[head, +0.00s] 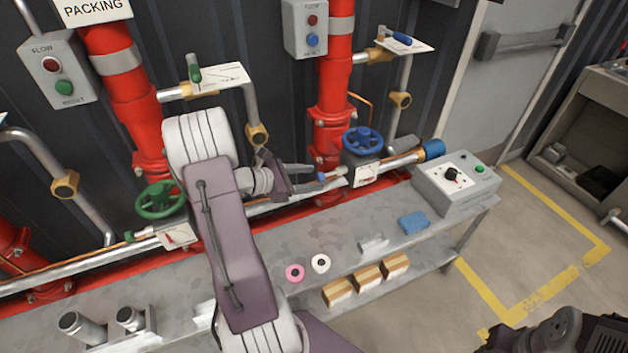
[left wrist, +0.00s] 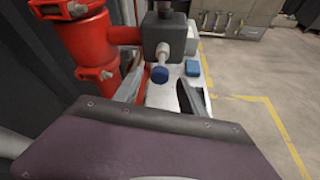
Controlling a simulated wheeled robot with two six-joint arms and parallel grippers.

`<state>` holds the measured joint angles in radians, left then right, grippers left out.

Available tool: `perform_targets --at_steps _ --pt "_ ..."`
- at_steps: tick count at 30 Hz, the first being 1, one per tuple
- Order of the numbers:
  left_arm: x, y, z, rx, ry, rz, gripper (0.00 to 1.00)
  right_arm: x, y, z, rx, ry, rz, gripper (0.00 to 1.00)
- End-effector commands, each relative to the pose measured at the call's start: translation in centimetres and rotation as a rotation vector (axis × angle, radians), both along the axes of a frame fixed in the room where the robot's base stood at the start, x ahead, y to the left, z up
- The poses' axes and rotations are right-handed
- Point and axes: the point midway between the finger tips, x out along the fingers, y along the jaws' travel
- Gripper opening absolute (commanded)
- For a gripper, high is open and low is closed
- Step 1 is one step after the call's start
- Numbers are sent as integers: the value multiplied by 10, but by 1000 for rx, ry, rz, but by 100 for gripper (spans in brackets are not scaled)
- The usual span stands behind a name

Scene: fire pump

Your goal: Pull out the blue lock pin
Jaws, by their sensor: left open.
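The blue lock pin (head: 321,176) sticks out to the left from the grey valve block (head: 352,161) under the blue handwheel (head: 363,140). Its pale shaft runs into the block. In the left wrist view its blue knob (left wrist: 159,74) sits ahead of the jaws, a little left of the middle of the gap. My left gripper (head: 317,177) is open, with its fingers on either side of the knob in the head view. The left wrist view shows the open fingers (left wrist: 158,92) with nothing clamped between them.
Red pipes (head: 334,80) and a white-labelled plate lie close around the valve. A green handwheel (head: 160,200) stands left.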

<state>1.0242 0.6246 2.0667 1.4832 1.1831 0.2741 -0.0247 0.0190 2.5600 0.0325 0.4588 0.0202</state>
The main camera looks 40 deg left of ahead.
Motion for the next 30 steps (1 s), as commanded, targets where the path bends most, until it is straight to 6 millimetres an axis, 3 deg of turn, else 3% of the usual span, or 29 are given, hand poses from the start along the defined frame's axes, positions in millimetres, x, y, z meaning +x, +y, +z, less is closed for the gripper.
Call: perform_targets --at_steps 4,12,13,18,30 --pt "12 -6 -6 0 0 -1 49 0 0 -2 0 0 0 38" --pt "14 -6 -6 -1 0 1 49 0 0 -2 0 0 0 38" --pt "14 -6 -6 -1 0 1 46 0 0 -2 0 0 0 38" --pt "14 -6 -6 -1 0 1 0 0 0 -2 0 0 0 38" --pt "14 -6 -6 -1 0 1 0 0 0 -2 0 0 0 38"
